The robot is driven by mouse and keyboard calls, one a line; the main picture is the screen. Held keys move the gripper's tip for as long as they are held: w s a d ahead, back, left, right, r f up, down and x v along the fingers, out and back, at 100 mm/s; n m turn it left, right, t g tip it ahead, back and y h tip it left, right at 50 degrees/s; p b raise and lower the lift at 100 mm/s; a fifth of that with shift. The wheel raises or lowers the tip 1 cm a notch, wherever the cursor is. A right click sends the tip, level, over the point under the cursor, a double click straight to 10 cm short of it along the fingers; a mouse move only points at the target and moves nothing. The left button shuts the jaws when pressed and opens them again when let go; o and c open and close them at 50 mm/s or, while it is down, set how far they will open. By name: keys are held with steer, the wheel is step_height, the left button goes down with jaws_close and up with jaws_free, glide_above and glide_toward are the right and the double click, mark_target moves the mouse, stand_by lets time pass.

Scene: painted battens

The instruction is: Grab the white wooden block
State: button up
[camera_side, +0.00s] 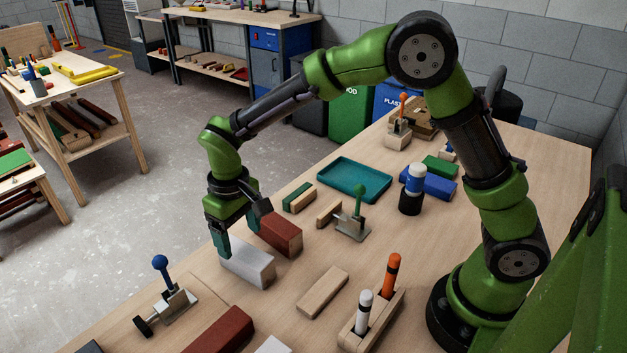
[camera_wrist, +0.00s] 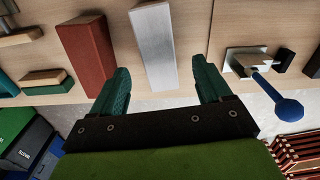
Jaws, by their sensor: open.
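The white wooden block (camera_side: 247,265) lies on the table near its edge, beside a red-brown block (camera_side: 280,235). My gripper (camera_side: 238,230) is at the block's end nearest the table edge, with its fingers pointing down and apart. One finger overlaps the block's left end in the side view. In the wrist view the white block (camera_wrist: 155,45) runs between the two open fingers of my gripper (camera_wrist: 161,68), with a visible gap on each side. I cannot tell whether the fingertips are below the block's top. The red-brown block (camera_wrist: 87,50) lies left of the left finger there.
A toggle clamp with a blue knob (camera_side: 160,264) stands near the table edge; it is right of the fingers in the wrist view (camera_wrist: 289,108). A pale batten (camera_side: 322,292), a marker holder (camera_side: 373,322) and a teal tray (camera_side: 354,180) are around. Another white piece (camera_side: 272,345) shows at the bottom.

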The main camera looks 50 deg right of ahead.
mark_target(244, 251)
step_height(244, 251, down, 4)
steer(key=shift+s+d, duration=0.1)
steer(key=c, duration=1.1)
steer(key=shift+c, duration=0.7)
steer(key=shift+r, duration=0.15)
